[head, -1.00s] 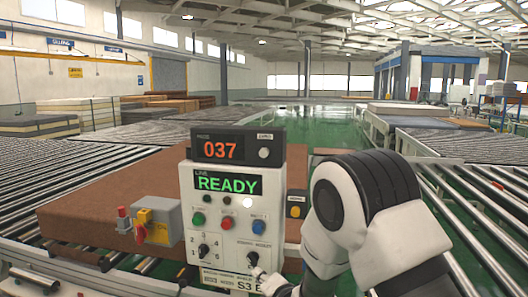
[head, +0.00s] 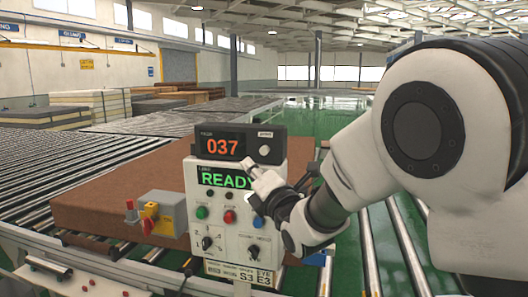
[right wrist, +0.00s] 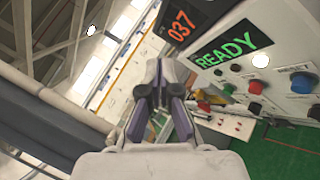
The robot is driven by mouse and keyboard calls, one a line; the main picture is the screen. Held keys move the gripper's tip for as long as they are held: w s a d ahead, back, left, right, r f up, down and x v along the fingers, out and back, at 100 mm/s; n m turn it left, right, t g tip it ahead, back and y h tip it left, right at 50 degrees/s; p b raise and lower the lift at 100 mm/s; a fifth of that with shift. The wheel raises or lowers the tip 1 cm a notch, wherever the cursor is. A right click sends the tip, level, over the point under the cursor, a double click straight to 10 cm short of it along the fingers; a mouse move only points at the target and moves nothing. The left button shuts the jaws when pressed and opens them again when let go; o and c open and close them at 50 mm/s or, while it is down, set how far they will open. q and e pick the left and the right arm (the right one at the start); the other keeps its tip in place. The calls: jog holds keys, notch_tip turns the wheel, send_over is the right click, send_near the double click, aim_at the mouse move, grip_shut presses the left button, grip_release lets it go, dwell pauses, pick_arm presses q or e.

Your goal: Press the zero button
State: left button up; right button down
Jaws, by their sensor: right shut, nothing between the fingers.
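The control box (head: 240,255) stands in the middle of the head view. On its top is a dark counter (head: 222,146) reading 037, and a round pale button (head: 265,151) under a small label, likely the zero button, sits at its right end. My right gripper (head: 247,163) is shut and empty, just below and left of this button, over the right end of the READY display (head: 215,179). I cannot tell its exact gap from the box. In the right wrist view the shut fingers (right wrist: 166,68) point towards the counter (right wrist: 180,25); the pale button is not seen there. My left gripper is out of view.
Below the display are green (head: 202,212), red (head: 229,216) and blue (head: 257,222) buttons and two dark knobs. A grey box with a yellow-and-red switch (head: 150,215) stands left. A brown mattress (head: 100,195) lies behind on rollers. My right arm fills the right side.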

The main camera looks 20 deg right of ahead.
aim_at(265, 150)
jog(key=shift+w+d+p, duration=0.45)
jog(key=shift+w+d, duration=0.35)
jog(key=shift+w, duration=0.45)
jog(key=shift+w+d+p, duration=0.45)
jog(key=shift+w+d, duration=0.35)
jog(key=shift+w, duration=0.4)
jog(key=shift+w+d+p, duration=0.45)
jog(key=shift+w+d, duration=0.35)
jog(key=shift+w, duration=0.45)
jog(key=shift+w+d+b, duration=0.25)
jog(key=shift+w+b, duration=0.05)
